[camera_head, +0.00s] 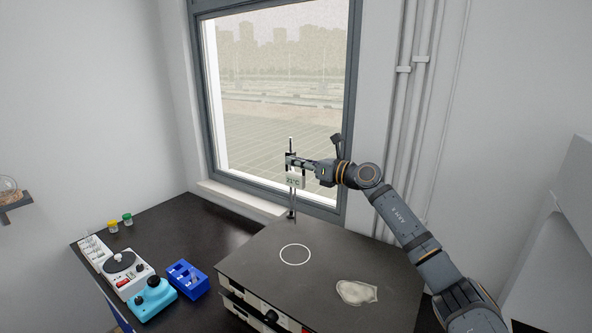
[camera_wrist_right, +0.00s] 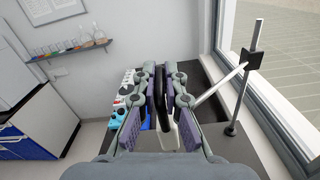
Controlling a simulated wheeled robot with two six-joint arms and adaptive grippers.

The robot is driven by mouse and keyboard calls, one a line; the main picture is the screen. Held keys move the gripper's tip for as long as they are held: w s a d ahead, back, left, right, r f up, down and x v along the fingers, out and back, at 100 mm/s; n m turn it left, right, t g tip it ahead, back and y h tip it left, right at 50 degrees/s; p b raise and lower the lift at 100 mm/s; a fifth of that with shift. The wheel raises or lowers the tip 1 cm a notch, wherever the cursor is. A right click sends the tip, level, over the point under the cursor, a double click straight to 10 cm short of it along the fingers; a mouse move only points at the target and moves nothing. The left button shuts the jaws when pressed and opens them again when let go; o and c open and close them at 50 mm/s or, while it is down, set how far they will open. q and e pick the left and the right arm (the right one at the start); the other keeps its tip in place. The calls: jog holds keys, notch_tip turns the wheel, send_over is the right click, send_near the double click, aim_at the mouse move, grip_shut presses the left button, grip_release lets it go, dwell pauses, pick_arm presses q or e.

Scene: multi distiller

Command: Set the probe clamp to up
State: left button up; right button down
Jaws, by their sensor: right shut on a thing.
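The probe clamp (camera_head: 296,180) is a pale unit with small dark text, beside an upright metal rod (camera_head: 291,214) at the back edge of the black-topped device. My right gripper (camera_head: 299,164) reaches in from the right, level with the upper part of the clamp. In the right wrist view its fingers (camera_wrist_right: 161,90) are closed around a dark and white piece of the clamp (camera_wrist_right: 186,132). A white arm (camera_wrist_right: 217,88) runs from there to a black holder (camera_wrist_right: 253,60) on the rod. The probe's lower end is hard to make out. My left gripper is not in view.
The black device top (camera_head: 330,255) bears a white ring and a pale crumpled patch (camera_head: 357,292). A blue rack (camera_head: 186,279), a teal device (camera_head: 152,298), a white device (camera_head: 122,272) and two small jars stand to its left. The window (camera_head: 280,90) is close behind the rod.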

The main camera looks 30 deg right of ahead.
notch_tip(320, 180, up, 4)
jog(key=shift+f+p, duration=0.2)
jog(key=shift+p, duration=0.3)
jog(key=c, duration=1.4)
grip_release()
jog(key=shift+c, duration=0.2)
notch_tip(320, 180, up, 10)
